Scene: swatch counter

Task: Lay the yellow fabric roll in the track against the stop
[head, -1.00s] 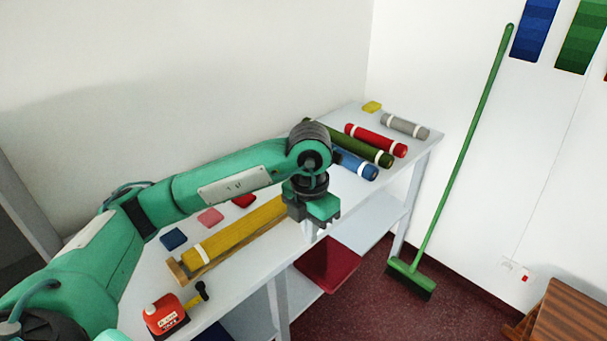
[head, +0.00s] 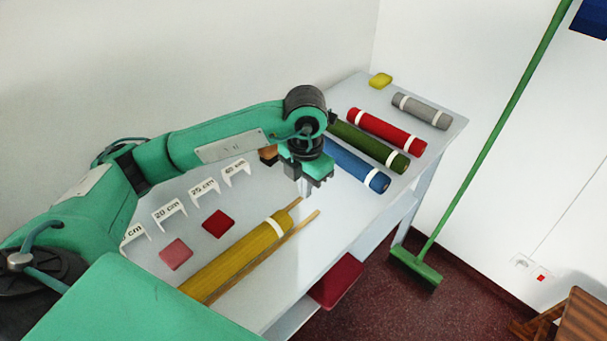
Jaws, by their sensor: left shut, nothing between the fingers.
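The yellow fabric roll (head: 238,256) lies lengthwise in the wooden track (head: 302,226) on the counter. A white band circles its upper right end. The track's rails run on a little past that end. The roll's lower left end and the stop are hidden behind my arm, so I cannot tell whether they touch. My left gripper (head: 305,190) is shut and empty, pointing down just above and behind the upper right end of the track, apart from the roll. My right gripper is not in view.
Blue (head: 357,163), green (head: 368,145), red (head: 386,131) and grey (head: 420,110) rolls lie at the counter's right end. White length markers (head: 204,187) stand along the back, with pink (head: 175,253) and red (head: 217,223) swatches before them. A green broom (head: 440,225) leans against the wall.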

